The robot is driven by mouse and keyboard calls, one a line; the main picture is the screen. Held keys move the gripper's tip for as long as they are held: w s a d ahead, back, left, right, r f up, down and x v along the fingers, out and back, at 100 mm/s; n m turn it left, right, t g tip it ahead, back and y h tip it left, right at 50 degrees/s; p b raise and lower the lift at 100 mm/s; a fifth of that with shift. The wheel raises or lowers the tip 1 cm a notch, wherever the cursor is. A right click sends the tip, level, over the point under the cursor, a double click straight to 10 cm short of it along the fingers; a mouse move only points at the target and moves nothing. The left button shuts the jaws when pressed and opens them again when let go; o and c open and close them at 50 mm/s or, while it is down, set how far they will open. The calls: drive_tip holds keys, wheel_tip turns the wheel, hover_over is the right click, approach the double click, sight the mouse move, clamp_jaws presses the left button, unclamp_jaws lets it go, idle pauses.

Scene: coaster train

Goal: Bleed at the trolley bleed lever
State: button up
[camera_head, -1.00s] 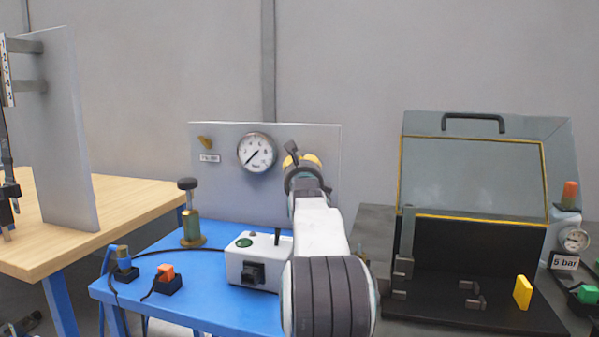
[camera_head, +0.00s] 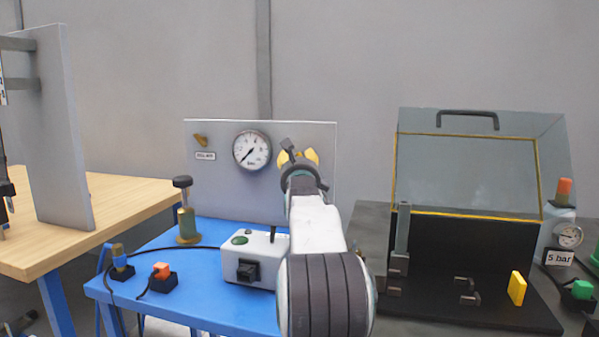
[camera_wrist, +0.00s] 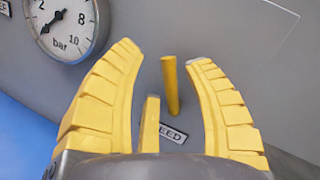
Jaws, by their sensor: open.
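The bleed lever (camera_wrist: 171,84) is a short yellow-brass rod on the grey panel (camera_head: 225,190); in the wrist view it stands between my gripper's two long yellow fingers. A label ending in "EED" (camera_wrist: 173,134) is partly hidden below it. My gripper (camera_wrist: 165,55) is open, with a gap on both sides of the lever and no contact visible. A shorter yellow piece (camera_wrist: 150,125) shows between the fingers, nearer the palm. In the head view my gripper (camera_head: 298,156) is in front of the panel's right part and hides the lever.
A clear-covered black case (camera_head: 470,250) stands right.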

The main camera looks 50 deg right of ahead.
drive_tip(key=v, duration=1.1)
drive_tip(key=shift+s, duration=0.2)
drive_tip(key=shift+o, duration=0.3)
drive_tip(key=shift+a, duration=0.1)
drive_tip(key=shift+c, duration=0.3)
